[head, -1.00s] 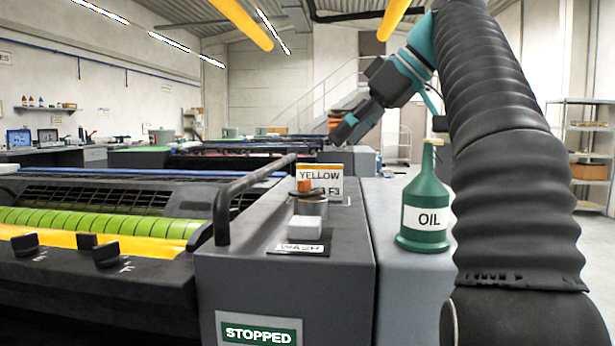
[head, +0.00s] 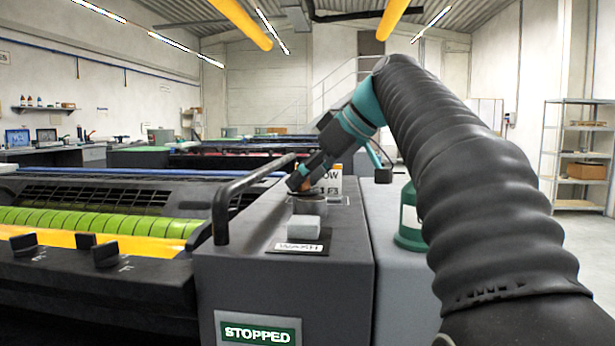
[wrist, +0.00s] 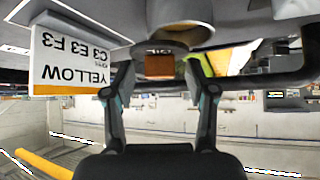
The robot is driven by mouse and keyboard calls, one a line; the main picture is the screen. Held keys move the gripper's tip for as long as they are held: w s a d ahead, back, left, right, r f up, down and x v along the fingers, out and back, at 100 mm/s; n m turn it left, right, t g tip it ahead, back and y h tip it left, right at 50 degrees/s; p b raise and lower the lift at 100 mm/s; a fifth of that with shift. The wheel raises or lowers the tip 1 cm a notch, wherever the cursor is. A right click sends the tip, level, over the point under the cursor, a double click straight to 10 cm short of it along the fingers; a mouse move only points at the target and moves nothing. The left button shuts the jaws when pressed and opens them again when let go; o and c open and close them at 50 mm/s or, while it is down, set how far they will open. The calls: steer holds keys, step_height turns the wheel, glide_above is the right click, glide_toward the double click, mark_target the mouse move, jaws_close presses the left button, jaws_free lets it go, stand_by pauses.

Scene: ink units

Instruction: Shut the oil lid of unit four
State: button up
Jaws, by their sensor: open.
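The sign in the head view (head: 328,183) stands at the far end of the machine's grey top and is partly hidden by my gripper. In the wrist view it reads YELLOW upside down (wrist: 70,62). Beside it a round grey oil filler (head: 306,206) rises from the top; its rounded end also shows in the wrist view (wrist: 178,35). An orange tab (wrist: 159,66) shows by the filler, between my fingers. My gripper (head: 298,182) is open just above the filler, and its fingertips (wrist: 159,72) flank the tab without visibly closing on it. I cannot tell the lid's angle.
A pale block (head: 303,228) and a WASH label lie on the near part of the top. A black handrail (head: 235,192) runs along its left. A green oil bottle (head: 408,218) stands at right, partly behind my arm. A STOPPED panel (head: 258,334) is on the front.

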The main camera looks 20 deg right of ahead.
mark_target(313, 192)
jaws_close()
steer(key=shift+s+m, duration=0.15)
steer(key=shift+m, duration=0.25)
steer(key=shift+s+m+t+h+b, duration=0.3)
steer(key=shift+m+t+h+b, duration=0.1)
steer(key=shift+m+t+h, duration=0.4)
steer(key=m+h, duration=0.1)
steer(key=m, duration=0.1)
steer(key=s+m+h, duration=0.1)
steer(key=shift+r+m+t+h, duration=0.1)
steer(key=shift+m+t+h, duration=0.2)
steer(key=shift+m+t, duration=0.1)
steer(key=m+h, duration=0.2)
steer(key=m, duration=0.1)
steer(key=shift+s+m+h+p, duration=0.3)
steer(key=shift+s+h+p, duration=0.05)
steer(key=shift+s+h, duration=0.05)
steer(key=shift+s+a+m+h, duration=0.1)
steer(key=shift+s+m+h, duration=0.1)
steer(key=shift+m+h, duration=0.55)
steer(key=shift+s+a+m+h, duration=0.1)
steer(key=shift+s+m+h, duration=0.1)
steer(key=shift+m+h, duration=0.55)
steer(key=shift+m+g, duration=0.3)
